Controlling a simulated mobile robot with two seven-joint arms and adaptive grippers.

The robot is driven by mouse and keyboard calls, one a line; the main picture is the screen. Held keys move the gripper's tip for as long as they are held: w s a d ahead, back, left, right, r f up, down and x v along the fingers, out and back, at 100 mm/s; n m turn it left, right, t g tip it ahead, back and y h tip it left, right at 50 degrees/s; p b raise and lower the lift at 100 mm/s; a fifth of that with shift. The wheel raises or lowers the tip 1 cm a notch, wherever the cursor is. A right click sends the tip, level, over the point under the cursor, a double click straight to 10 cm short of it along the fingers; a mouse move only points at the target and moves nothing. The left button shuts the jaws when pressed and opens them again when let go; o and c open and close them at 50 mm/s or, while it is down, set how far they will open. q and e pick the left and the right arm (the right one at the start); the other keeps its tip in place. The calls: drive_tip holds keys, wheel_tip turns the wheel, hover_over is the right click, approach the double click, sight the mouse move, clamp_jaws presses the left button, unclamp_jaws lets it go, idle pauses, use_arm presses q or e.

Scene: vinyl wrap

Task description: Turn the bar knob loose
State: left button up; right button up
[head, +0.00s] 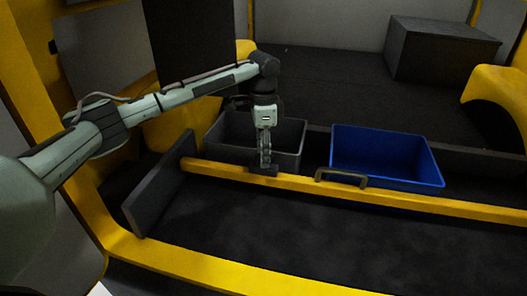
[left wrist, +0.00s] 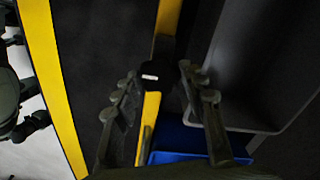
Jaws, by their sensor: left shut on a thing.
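The yellow bar (head: 440,203) runs across the head view in front of two bins. A dark bar knob (head: 264,171) sits on it near its left part, largely covered by my left gripper (head: 265,162). My left gripper points down from above and is shut on the knob. In the left wrist view the dark knob (left wrist: 165,77) lies between the fingers of the gripper (left wrist: 158,72), with the bar (left wrist: 150,106) below it. The exact finger contact is too dark to make out. My right gripper is in neither view.
A grey bin (head: 292,133) stands just behind the gripper, and a blue bin (head: 385,155) is to its right. A handle (head: 341,178) sticks up from the bar. A dark upright panel (head: 160,185) stands at the left end. The dark floor in front is clear.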

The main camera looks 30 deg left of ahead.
use_arm(q)
drive_tip(key=shift+n, duration=0.4)
drive_tip(key=n, duration=1.1)
drive_tip(key=shift+d, duration=0.1)
drive_tip(key=n, duration=1.2)
drive_tip(key=shift+r, duration=0.1)
idle(0.3)
drive_tip(key=o, duration=1.2)
drive_tip(key=shift+c, duration=0.2)
